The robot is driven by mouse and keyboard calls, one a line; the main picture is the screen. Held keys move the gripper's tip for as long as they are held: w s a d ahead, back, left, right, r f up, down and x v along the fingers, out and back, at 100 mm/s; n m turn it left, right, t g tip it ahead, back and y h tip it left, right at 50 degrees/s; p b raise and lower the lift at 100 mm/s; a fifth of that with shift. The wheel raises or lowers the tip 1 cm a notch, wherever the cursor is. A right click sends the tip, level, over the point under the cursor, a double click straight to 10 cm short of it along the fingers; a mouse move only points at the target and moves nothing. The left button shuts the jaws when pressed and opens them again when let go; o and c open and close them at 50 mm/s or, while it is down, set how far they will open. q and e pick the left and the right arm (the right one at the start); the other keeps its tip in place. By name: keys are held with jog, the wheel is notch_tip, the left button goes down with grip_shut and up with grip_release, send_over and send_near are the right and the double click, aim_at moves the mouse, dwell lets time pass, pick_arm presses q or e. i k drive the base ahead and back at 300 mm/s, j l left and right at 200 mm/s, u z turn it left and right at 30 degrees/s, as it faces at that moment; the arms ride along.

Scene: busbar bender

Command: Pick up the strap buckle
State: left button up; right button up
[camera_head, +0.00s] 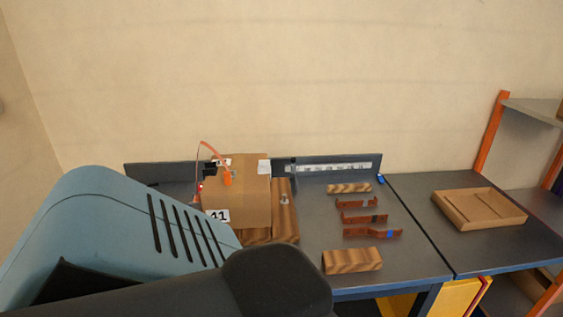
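A thin orange strap (212,151) arcs up and over beside a brown box marked 11 (243,194), at the left of the grey workbench. At its right end a small bright orange piece (228,178), which looks like the buckle, hangs in front of the box face. Whether the strap goes round the box cannot be told. Neither of my grippers shows. A large pale blue body and a dark rounded part fill the lower left and hide the near left of the bench.
Several reddish-brown bent bars lie right of the box, one in front (373,233), between wooden blocks (349,188) (352,261). A shallow brown tray (453,212) sits on the right bench. An orange-framed shelf (493,132) stands at far right. Bare bench lies around the bars.

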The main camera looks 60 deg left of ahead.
aim_at(227, 177)
jog(key=u, duration=1.6)
